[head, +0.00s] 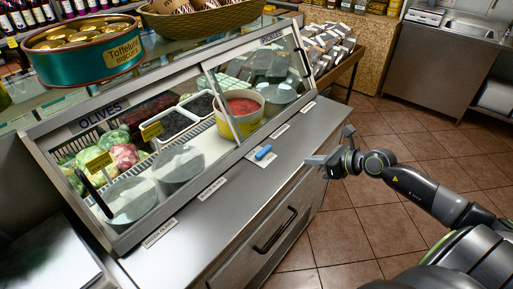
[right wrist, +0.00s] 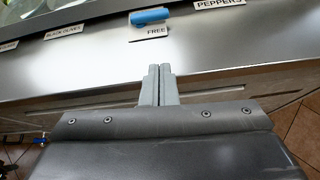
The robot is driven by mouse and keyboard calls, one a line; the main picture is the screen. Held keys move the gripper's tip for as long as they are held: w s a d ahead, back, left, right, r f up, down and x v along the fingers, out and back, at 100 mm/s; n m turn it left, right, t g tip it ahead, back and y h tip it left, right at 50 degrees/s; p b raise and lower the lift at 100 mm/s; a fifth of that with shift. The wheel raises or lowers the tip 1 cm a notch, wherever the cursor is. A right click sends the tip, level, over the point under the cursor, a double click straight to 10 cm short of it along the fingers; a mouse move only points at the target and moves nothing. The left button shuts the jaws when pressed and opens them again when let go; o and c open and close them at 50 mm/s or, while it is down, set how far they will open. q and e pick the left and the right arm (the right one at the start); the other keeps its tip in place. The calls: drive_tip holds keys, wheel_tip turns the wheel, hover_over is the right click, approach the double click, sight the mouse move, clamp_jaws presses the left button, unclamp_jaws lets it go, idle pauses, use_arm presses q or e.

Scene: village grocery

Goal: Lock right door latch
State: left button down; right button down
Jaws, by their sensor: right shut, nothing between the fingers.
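A small blue lever (head: 263,152), which looks like the latch, lies on the steel ledge (head: 215,205) in front of the glass case. In the right wrist view the blue lever (right wrist: 150,16) lies nearly crosswise, just above a label reading FREE (right wrist: 156,31). My right gripper (head: 312,160) is shut and empty, at the ledge's front edge to the right of the lever. In the right wrist view its fingertips (right wrist: 160,70) point toward the lever and stay apart from it. My left gripper is not in view.
The slanted glass display case (head: 190,125) holds olives and tubs behind the ledge. A drawer handle (head: 275,231) is on the cabinet front below. A teal biscuit tin (head: 85,55) stands on top. The tiled floor (head: 350,225) to the right is clear.

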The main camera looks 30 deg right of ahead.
drive_tip(key=shift+w+a+r+n, duration=0.15)
drive_tip(key=shift+a+r+n, duration=0.1)
drive_tip(key=shift+r+n, duration=0.15)
drive_tip(key=p, duration=0.1)
approach(268, 152)
drive_tip(key=w+f, duration=0.1)
drive_tip(key=a+f, duration=0.1)
drive_tip(key=f, duration=0.1)
drive_tip(key=shift+w+a, duration=0.1)
drive_tip(key=shift+w, duration=0.25)
drive_tip(key=shift+w+a+r+p, duration=0.1)
drive_tip(key=shift+w+a+p, duration=0.1)
drive_tip(key=shift+w, duration=0.35)
drive_tip(key=shift+w+a+r+p, duration=0.1)
drive_tip(key=shift+w+a+p, duration=0.05)
drive_tip(key=shift+w, duration=0.4)
drive_tip(key=shift+w+a+f, duration=0.1)
drive_tip(key=shift+w+a, duration=0.15)
drive_tip(key=shift+w, duration=0.3)
